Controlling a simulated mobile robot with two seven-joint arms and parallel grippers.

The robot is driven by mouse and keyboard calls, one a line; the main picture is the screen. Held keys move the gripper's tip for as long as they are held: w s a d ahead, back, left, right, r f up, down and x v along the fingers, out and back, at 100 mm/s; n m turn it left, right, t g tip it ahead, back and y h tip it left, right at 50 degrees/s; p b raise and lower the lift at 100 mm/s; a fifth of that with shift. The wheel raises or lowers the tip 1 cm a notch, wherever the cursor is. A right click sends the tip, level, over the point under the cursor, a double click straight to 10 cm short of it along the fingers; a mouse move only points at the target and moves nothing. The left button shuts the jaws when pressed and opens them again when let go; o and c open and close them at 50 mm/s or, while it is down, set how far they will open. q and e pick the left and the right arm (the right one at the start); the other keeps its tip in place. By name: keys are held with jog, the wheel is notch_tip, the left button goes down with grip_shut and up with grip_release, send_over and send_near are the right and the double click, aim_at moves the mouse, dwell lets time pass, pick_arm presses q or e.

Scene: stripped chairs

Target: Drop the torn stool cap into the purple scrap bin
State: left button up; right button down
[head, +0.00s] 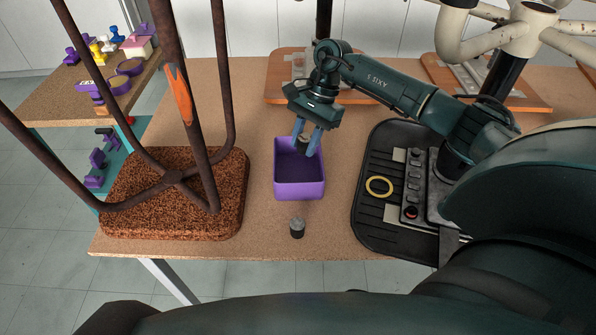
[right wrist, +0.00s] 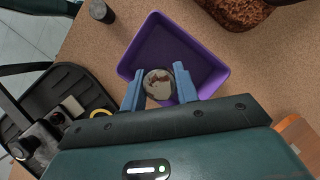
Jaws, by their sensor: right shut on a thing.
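My right gripper (head: 306,144) is shut on a stool cap and holds it over the purple scrap bin (head: 299,190). In the right wrist view the cap (right wrist: 159,84) is a round grey piece with a worn, brown-marked face, between the two blue fingers. The bin also shows there (right wrist: 160,42), open and with no other thing seen inside. The cap appears at or just above rim level; its exact height I cannot tell. My left gripper is not in view.
A dark grey cap (head: 297,228) stands on the table in front of the bin. An upturned stool with a brown seat (head: 130,205) and tall rusty legs is left of the bin. A black tray (head: 376,225) with a yellow ring (head: 379,187) lies to the right.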

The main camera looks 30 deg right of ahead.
jog(key=c, duration=1)
grip_release()
jog(key=shift+o, duration=0.2)
jog(key=b+v, duration=0.2)
jog(key=v, duration=1.1)
